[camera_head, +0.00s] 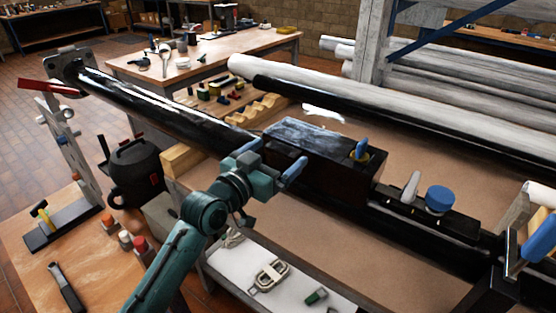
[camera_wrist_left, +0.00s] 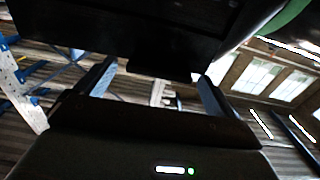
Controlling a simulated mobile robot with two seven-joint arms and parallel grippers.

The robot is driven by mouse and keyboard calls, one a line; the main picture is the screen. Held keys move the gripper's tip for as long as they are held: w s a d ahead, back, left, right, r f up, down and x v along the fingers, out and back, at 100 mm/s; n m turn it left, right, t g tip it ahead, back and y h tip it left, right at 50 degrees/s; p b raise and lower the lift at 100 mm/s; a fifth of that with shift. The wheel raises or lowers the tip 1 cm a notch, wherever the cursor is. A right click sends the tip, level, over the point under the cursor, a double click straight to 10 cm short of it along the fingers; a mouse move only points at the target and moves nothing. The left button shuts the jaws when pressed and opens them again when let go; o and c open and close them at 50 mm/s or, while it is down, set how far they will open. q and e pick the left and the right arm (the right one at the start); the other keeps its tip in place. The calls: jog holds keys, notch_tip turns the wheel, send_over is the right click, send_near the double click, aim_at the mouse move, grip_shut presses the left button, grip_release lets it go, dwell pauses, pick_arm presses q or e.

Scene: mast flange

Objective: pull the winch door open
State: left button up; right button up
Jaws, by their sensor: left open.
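The mast is a long black tube (camera_head: 165,110) lying across the bench. A dark box-shaped housing with a worn grey top (camera_head: 305,133) sits on it, apparently the winch housing. I cannot make out its door or handle in the head view. My left gripper (camera_head: 272,162) is at the near left end of the housing, its blue fingers apart. In the left wrist view, the gripper (camera_wrist_left: 155,88) is open, with a dark panel (camera_wrist_left: 120,30) above and a small dark tab (camera_wrist_left: 158,70) between the fingers. I cannot tell whether they touch it. My right gripper is not in view.
A blue knob (camera_head: 439,198) and a grey lever stand on the mast right of the housing. A blue-handled clamp (camera_head: 538,240) is at the right edge. A white tray (camera_head: 230,270) with shackles lies in front. Pale tubes (camera_head: 400,100) lie behind.

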pick_arm(q)
jog(key=shift+w+d, duration=0.35)
jog(key=shift+w, duration=0.15)
jog(key=shift+c, duration=0.5)
jog(key=shift+c, duration=1.4)
jog(key=c, duration=1)
jog(key=shift+r, duration=0.1)
